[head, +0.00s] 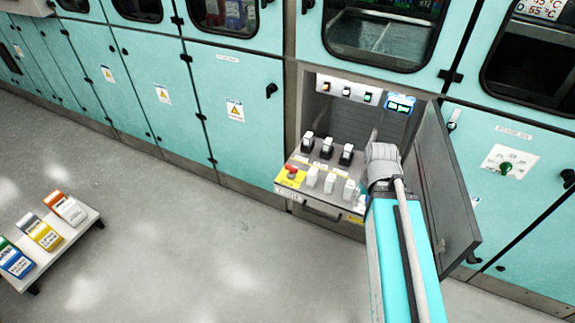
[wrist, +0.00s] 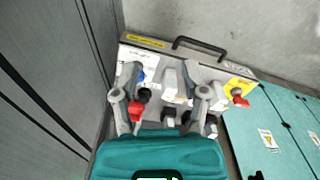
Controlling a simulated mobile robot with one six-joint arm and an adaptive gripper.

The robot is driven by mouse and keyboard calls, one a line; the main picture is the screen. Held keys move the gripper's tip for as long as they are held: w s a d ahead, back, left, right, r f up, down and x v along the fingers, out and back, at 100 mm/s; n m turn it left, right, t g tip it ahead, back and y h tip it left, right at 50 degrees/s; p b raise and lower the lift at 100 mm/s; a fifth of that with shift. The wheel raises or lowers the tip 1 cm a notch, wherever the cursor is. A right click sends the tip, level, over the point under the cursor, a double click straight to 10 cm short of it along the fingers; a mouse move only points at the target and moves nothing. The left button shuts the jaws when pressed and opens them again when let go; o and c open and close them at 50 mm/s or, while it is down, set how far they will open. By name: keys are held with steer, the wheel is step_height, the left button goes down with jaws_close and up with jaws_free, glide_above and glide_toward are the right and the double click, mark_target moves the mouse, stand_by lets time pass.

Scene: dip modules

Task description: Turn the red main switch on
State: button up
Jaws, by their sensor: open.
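A pull-out control panel (head: 285,186) sticks out of an open cabinet bay, and it shows upside down in the wrist view (wrist: 225,66). A red knob on a yellow plate (head: 291,172) sits at its front left corner; it also shows at the right in the wrist view (wrist: 238,98). A second red part with a black piece (wrist: 137,109) lies beside my left finger, hidden by my arm in the head view. I cannot tell which one is the main switch. My gripper (wrist: 162,88) is open above the panel, its fingers apart. Contact is unclear.
White switches (head: 330,183) and black-and-white switches (head: 326,148) stand in rows on the panel. An open grey door (head: 446,190) is close to the right of my arm. A low bench (head: 62,240) with coloured boxes stands at left. The floor between is clear.

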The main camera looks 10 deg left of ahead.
steer(key=shift+d, duration=0.15)
steer(key=o, duration=0.3)
steer(key=shift+o, duration=1.1)
steer(key=shift+w, duration=0.2)
steer(key=shift+o, duration=0.4)
steer(key=w+a+f+m+b, duration=0.1)
steer(key=w+a+m, duration=0.1)
steer(key=w+a, duration=1)
steer(key=w, duration=0.4)
steer(key=shift+a, duration=0.2)
steer(key=m, duration=0.2)
glide_above(291, 167)
steer(key=shift+w+f, duration=0.1)
steer(key=shift+f, duration=0.2)
steer(key=shift+f+b, duration=0.15)
steer(key=shift+b, duration=0.3)
step_height(291, 167, down, 14)
steer(key=b, duration=1.3)
steer(key=shift+r, duration=0.25)
